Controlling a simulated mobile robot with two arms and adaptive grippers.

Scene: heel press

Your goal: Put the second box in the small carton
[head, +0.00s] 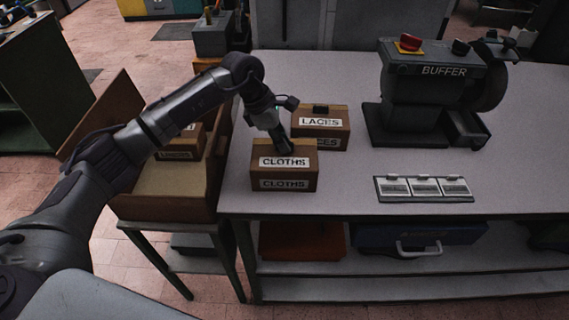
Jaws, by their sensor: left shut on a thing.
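A brown box labelled CLOTHS (262,172) sits near the front left edge of the grey table. My left gripper (284,147) comes down on it from above and is shut on it at the top; its fingertips partly hide the grip. A brown box labelled LACES (340,124) stands just behind it, with a dark knob on top. An open brown carton (165,205) stands to the left of the table, its flap raised on the left. Another box labelled LACES (176,155) is inside it towards the back, partly hidden by my left arm. My right gripper is not in view.
The carton rests on a low stand (190,258) close beside the table (350,190). A buffer machine (425,100) stands at the back right. A panel with three pale plates (424,189) lies near the front edge. The lower shelf holds an orange-brown item (300,241) and a blue container (375,237).

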